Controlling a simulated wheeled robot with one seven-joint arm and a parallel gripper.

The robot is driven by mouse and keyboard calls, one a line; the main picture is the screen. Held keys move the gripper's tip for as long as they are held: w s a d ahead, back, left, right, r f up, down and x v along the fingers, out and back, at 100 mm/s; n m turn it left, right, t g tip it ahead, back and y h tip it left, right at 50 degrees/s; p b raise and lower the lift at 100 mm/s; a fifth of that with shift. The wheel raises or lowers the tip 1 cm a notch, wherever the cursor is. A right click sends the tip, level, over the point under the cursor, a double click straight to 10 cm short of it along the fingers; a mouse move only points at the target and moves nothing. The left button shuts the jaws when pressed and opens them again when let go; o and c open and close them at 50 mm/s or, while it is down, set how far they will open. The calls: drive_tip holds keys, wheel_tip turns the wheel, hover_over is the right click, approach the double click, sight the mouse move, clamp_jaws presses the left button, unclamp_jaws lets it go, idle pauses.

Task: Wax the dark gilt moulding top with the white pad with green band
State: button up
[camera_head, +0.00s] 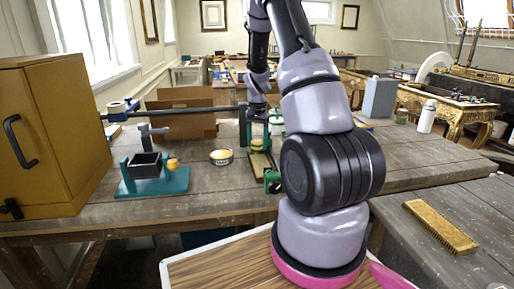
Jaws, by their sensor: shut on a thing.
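My gripper (257,118) points down over the middle of the bench, small and dark in the view. It is shut on a small pale, yellowish pad with a green band (257,144), which I take as the white pad with green band. A narrow brown-gold strip (262,168) lies below the pad, with green parts near its front end; it may be the gilt moulding. I cannot tell whether the pad touches it. My forearm hides the area to the right.
A teal stand with a black box (147,170) stands left on the bench, beside a yellow cabinet (45,135). A long dark bar (180,112) runs behind it, before a cardboard box (188,122). A bristle brush (440,226) lies on the right table. The bench front is clear.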

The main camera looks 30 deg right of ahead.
drive_tip(key=shift+r, duration=2.5)
drive_tip(key=shift+s, duration=0.1)
